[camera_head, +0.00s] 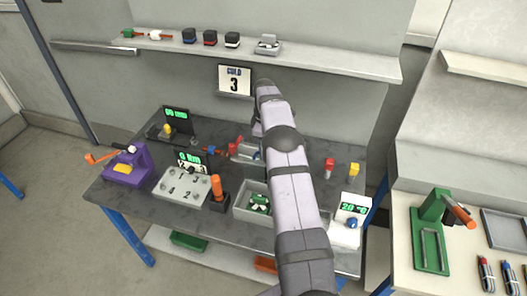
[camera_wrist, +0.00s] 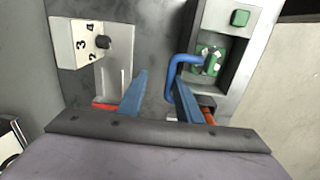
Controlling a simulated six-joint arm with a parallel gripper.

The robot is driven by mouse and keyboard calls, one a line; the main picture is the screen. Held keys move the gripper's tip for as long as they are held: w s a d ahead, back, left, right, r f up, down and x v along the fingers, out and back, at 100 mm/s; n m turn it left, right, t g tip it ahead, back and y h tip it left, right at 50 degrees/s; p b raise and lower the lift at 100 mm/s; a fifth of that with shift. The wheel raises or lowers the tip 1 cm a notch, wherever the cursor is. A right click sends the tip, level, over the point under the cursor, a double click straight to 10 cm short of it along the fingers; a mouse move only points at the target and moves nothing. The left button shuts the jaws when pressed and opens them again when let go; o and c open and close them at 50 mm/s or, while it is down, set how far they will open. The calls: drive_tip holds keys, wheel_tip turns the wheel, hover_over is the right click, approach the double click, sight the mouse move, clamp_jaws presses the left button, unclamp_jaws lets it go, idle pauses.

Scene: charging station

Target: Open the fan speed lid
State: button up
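My gripper (camera_wrist: 161,78) shows in the wrist view with its two blue fingers apart. A bent blue handle (camera_wrist: 186,58) rises beside the right finger, its left leg between the fingers. I cannot tell whether they touch. The handle reaches over a grey tray (camera_wrist: 238,20) holding green parts (camera_wrist: 212,57). I cannot tell which part is the fan speed lid. My arm hides much of the bench centre.
An orange-handled lever (camera_head: 217,187) stands right of the dial box, and a purple device (camera_head: 135,168) is at the left. A grey tray (camera_head: 240,214) with green pieces is near the front. A shelf (camera_head: 340,62) runs behind.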

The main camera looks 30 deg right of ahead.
drive_tip(key=shift+w+d+r, duration=0.1)
drive_tip(key=shift+w+d, duration=0.2)
drive_tip(key=shift+d, duration=0.05)
drive_tip(key=shift+r, duration=0.15)
idle(0.3)
wheel_tip(320, 180, up, 7)
drive_tip(key=b, duration=0.2)
drive_tip(key=shift+s+a, duration=0.3)
drive_tip(key=shift+a, duration=0.05)
drive_tip(key=shift+a, duration=0.1)
idle(0.3)
